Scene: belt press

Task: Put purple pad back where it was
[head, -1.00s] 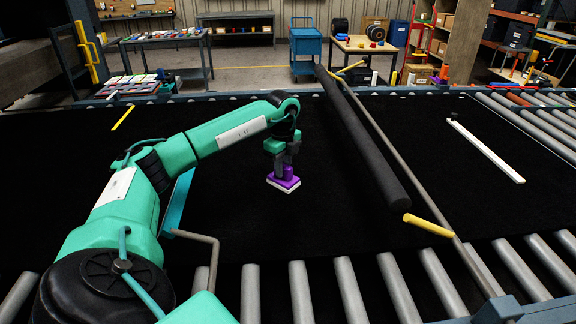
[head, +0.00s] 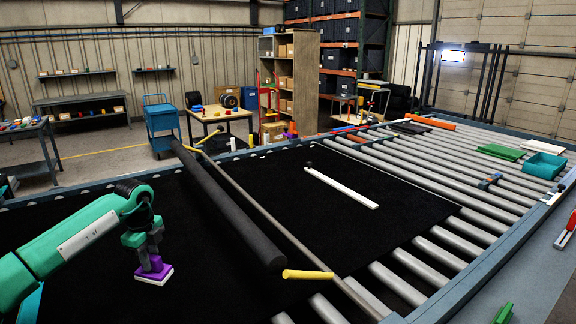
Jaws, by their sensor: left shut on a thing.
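The purple pad (head: 154,268) has a purple top block and a white underside. It is at the lower left of the head view, at or just above the black belt (head: 400,215); I cannot tell whether it touches. My left gripper (head: 150,250) points down and is shut on the pad's purple block. My right gripper is not in view.
A white strip (head: 340,188) lies beyond. Metal rollers (head: 430,180), a teal tray (head: 544,165) and green plates (head: 501,152) are at the right.

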